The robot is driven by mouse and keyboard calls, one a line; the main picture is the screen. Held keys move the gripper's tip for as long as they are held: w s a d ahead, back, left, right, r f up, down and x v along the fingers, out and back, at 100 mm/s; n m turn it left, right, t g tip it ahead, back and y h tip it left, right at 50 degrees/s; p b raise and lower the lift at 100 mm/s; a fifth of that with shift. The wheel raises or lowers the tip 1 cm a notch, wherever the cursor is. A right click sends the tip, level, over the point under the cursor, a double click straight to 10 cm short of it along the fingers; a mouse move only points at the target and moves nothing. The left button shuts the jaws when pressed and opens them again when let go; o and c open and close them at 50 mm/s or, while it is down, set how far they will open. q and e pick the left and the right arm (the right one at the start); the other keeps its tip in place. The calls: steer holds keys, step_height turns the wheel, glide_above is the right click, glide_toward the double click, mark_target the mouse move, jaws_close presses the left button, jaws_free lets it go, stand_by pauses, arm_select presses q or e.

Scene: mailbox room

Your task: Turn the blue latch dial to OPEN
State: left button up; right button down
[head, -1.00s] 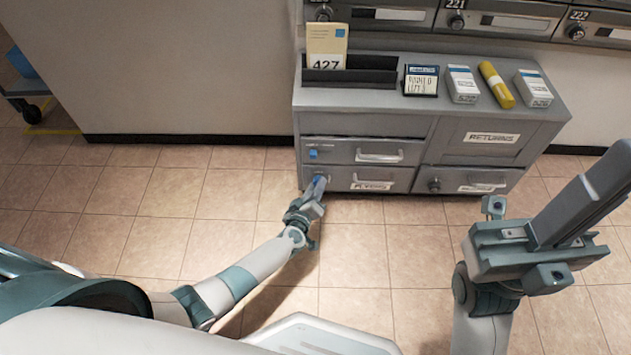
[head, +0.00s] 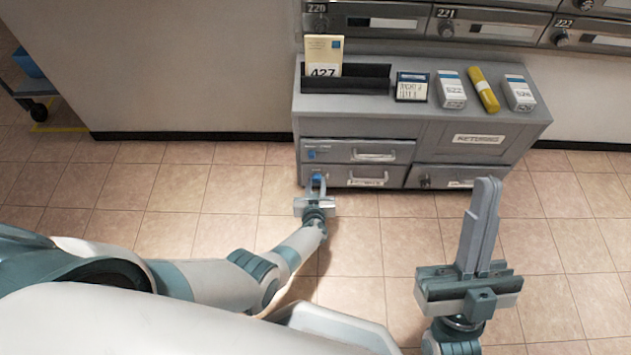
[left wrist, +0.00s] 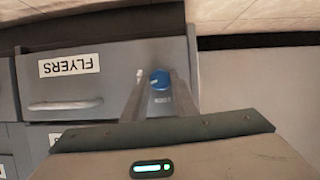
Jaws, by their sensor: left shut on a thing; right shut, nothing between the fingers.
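The blue latch dial (head: 316,177) is on the left of the lower drawer front (head: 342,181). In the left wrist view, the dial (left wrist: 160,79) shows a pale pointer line, with small lettering beside it that I cannot read. My left gripper (head: 317,184) is shut on the dial, one finger on each side; its fingers also reach the dial in the left wrist view (left wrist: 158,90). The drawer's FLYERS label (left wrist: 69,65) appears upside down there. My right gripper (head: 487,184) is shut and empty, fingers pointing away over the floor, clear of the cabinet.
The grey cabinet (head: 435,120) has another drawer above (head: 355,150) with a blue knob (head: 311,155). On top are a black holder (head: 347,84), several small boxes and a yellow tube (head: 483,90). The tiled floor (head: 180,190) around the arms is clear. A cart (head: 32,86) stands far left.

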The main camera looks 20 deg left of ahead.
arm_select(q)
steer(key=shift+d+m+y, duration=0.1)
steer(key=shift+m+y, duration=0.4)
steer(key=shift+w+m, duration=0.1)
steer(key=shift+m, duration=0.3)
steer(key=shift+y, duration=0.3)
